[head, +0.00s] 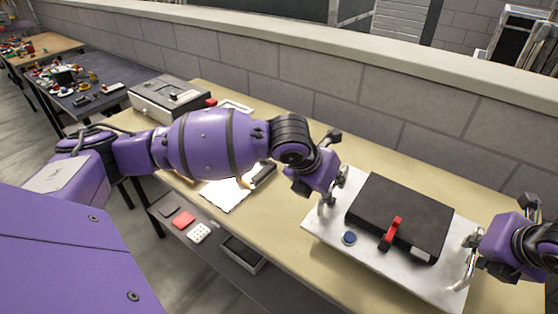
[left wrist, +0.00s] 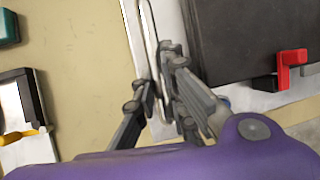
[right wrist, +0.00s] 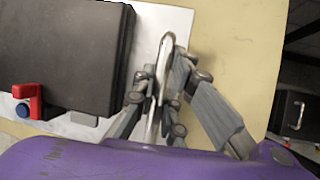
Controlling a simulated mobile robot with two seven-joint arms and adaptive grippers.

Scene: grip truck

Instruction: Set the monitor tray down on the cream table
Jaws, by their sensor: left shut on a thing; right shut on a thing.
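The monitor tray (head: 322,230) is a pale metal plate with a black box (head: 400,208), a red part (head: 391,233) and a blue knob (head: 349,238) on it. It is level over the right part of the cream table (head: 280,235); I cannot tell whether it touches the top. My left gripper (head: 328,198) is shut on the left handle, a metal bar (left wrist: 150,40) in the left wrist view. My right gripper (head: 468,260) is shut on the right handle, which shows in the right wrist view (right wrist: 165,48).
White papers (head: 225,192) and a dark item lie left of the tray, partly behind my left arm. A grey box device (head: 168,98) stands at the table's far left end. A block wall (head: 330,95) runs along the back. A lower shelf (head: 185,240) holds small items.

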